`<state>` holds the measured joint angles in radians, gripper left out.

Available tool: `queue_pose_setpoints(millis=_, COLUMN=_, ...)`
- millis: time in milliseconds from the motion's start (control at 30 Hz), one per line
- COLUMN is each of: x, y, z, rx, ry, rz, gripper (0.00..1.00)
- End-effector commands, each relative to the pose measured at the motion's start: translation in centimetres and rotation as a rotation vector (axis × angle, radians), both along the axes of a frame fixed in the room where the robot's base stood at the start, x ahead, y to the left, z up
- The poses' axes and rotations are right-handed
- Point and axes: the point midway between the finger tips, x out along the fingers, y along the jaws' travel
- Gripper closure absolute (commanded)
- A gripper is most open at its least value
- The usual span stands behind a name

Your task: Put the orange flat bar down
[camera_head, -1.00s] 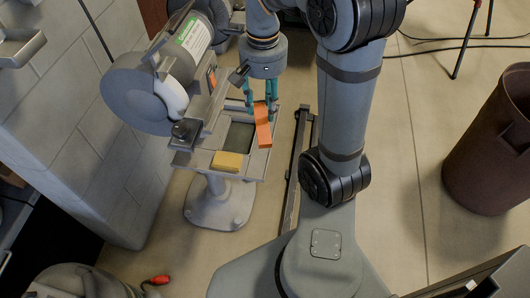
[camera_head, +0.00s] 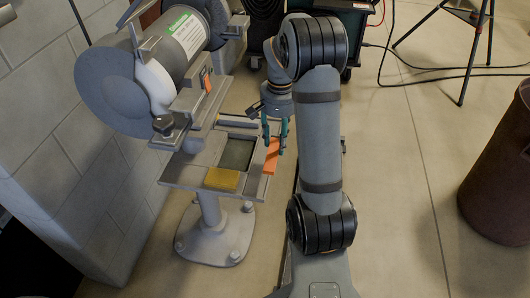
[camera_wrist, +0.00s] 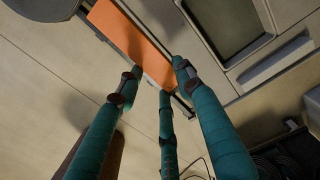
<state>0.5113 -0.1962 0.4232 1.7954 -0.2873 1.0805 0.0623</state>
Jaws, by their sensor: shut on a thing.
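The orange flat bar (camera_head: 271,158) is in my gripper (camera_head: 275,137) at the right edge of the grinder's grey work tray (camera_head: 173,172). In the wrist view, the teal fingers of my gripper (camera_wrist: 160,82) close around one end of the bar (camera_wrist: 132,38), and its other end sticks out toward the top left. The bar lies alongside the tray's rim there, with floor showing on its other side. I cannot tell whether it touches the tray.
A yellow block (camera_head: 222,179) lies on the tray's front, beside a dark recess (camera_head: 237,154). The bench grinder (camera_head: 150,75) stands behind at left, near the block wall (camera_head: 50,120). A brown bin (camera_head: 500,175) stands at right. Open floor (camera_head: 395,180) lies between.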

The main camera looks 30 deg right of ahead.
Motion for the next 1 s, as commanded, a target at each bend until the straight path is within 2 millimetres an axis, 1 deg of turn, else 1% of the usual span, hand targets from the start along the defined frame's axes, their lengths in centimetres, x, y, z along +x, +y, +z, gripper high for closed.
queue_pose_setpoints(millis=33, x=1.0, y=0.6, z=-0.8, rx=0.001, ry=0.001, rz=0.002, gripper=1.0)
queue_pose_setpoints(millis=100, x=2.1, y=1.2, z=-1.5, rx=0.0, ry=0.0, rz=0.002, gripper=1.0)
queue_pose_setpoints(millis=200, x=3.2, y=1.7, z=-2.1, rx=0.0, ry=-0.001, rz=0.0, gripper=1.0)
queue_pose_setpoints(millis=300, x=3.7, y=2.1, z=-2.5, rx=0.0, ry=-0.001, rz=-0.002, gripper=1.0)
queue_pose_setpoints(millis=367, x=3.8, y=2.1, z=-2.7, rx=0.0, ry=-0.001, rz=-0.002, gripper=1.0)
queue_pose_setpoints(millis=500, x=3.8, y=2.2, z=-4.7, rx=0.001, ry=0.002, rz=0.0, gripper=1.0)
queue_pose_setpoints(millis=633, x=3.8, y=2.2, z=-6.3, rx=0.001, ry=0.001, rz=-0.001, gripper=1.0)
queue_pose_setpoints(millis=700, x=3.8, y=2.2, z=-6.6, rx=-0.001, ry=-0.001, rz=-0.001, gripper=1.0)
queue_pose_setpoints(millis=1000, x=3.8, y=2.2, z=-6.7, rx=0.0, ry=-0.002, rz=-0.001, gripper=1.0)
